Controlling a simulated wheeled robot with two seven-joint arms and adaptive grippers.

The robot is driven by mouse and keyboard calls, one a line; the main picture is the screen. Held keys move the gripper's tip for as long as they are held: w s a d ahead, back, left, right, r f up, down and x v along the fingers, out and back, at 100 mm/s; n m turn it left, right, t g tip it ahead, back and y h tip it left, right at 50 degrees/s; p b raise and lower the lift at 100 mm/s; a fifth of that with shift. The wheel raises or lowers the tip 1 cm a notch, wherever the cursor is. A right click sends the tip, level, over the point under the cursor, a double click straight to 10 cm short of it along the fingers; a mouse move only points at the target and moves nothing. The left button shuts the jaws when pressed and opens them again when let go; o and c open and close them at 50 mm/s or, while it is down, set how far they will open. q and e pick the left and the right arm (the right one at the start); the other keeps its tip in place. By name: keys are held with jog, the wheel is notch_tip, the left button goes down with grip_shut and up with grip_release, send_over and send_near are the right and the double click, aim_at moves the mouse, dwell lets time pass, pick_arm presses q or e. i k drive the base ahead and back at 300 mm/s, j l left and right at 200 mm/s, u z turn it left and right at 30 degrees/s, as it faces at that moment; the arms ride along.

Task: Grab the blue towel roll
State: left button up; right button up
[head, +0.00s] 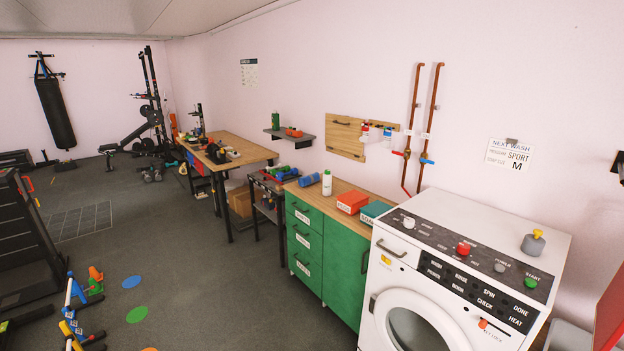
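A blue roll (308,180), which looks like the blue towel roll, lies on its side on the wooden top of the green cabinet (330,260), near its far left end. A white bottle (327,183) with a green cap stands close to its right. Neither of my grippers shows in the head view, so nothing is seen touching the roll.
A red box (352,201) and a teal box (375,211) sit on the same top. A white washing machine (460,270) stands right of the cabinet. A cart with dumbbells (281,173) stands left of it. The floor in front is mostly clear.

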aim_at(306, 181)
jog(key=i+j+z, duration=0.15)
jog(key=i+j, duration=0.25)
jog(key=i, duration=0.45)
jog(key=i+j+z, duration=0.1)
jog(key=i+j, duration=0.35)
jog(key=i, duration=0.35)
jog(key=i+j+z, duration=0.15)
jog(key=i+j, duration=0.4)
jog(key=i, duration=0.25)
jog(key=i+j+z, duration=0.15)
jog(key=i+j, duration=0.5)
jog(key=i, duration=0.1)
